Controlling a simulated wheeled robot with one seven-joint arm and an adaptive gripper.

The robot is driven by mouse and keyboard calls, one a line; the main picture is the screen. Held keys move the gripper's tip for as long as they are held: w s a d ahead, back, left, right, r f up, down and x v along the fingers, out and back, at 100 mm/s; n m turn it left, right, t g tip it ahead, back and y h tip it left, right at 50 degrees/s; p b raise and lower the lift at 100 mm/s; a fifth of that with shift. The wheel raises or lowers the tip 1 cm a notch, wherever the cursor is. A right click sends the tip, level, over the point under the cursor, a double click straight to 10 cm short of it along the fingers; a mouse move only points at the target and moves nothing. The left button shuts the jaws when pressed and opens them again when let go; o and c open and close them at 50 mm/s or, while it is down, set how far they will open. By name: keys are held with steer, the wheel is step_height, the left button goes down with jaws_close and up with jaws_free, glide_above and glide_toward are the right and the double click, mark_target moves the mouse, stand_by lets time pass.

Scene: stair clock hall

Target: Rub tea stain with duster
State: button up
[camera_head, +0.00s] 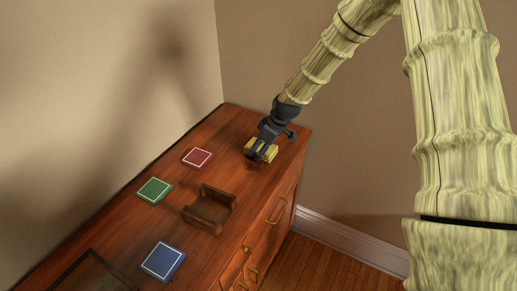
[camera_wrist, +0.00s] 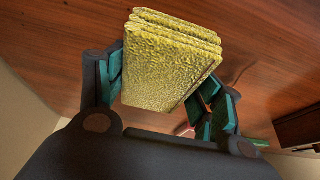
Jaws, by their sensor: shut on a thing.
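The duster (camera_head: 271,154) is a yellow, folded, rough-textured cloth at the far end of the brown wooden cabinet top (camera_head: 226,150). My gripper (camera_head: 260,152) points down there and is shut on the duster. In the wrist view the duster (camera_wrist: 168,65) sits between the two dark green finger pads of my gripper (camera_wrist: 168,92), its layers showing at the top. The duster is low over the wood; I cannot tell whether it touches. I cannot make out the tea stain with certainty; it may be hidden by the duster or too faint.
A red square (camera_head: 198,157), a green square (camera_head: 154,190) and a blue square (camera_head: 162,261), each white-edged, lie on the top. A small open wooden holder (camera_head: 208,212) stands among them. A dark-framed panel (camera_head: 88,275) is at the near end. Walls stand behind.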

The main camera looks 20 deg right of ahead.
mark_target(260, 147)
steer(key=r, duration=0.1)
steer(key=r+p, duration=0.1)
steer(key=r, duration=0.1)
steer(key=r+p, duration=0.1)
steer(key=shift+s+a+r, duration=0.1)
steer(key=shift+a+r, duration=0.15)
steer(key=shift+r, duration=0.05)
steer(key=shift+r+p, duration=0.45)
steer(key=shift+r, duration=0.2)
steer(key=shift+r+p, duration=0.6)
steer(key=shift+r, duration=0.45)
steer(key=shift+d, duration=0.1)
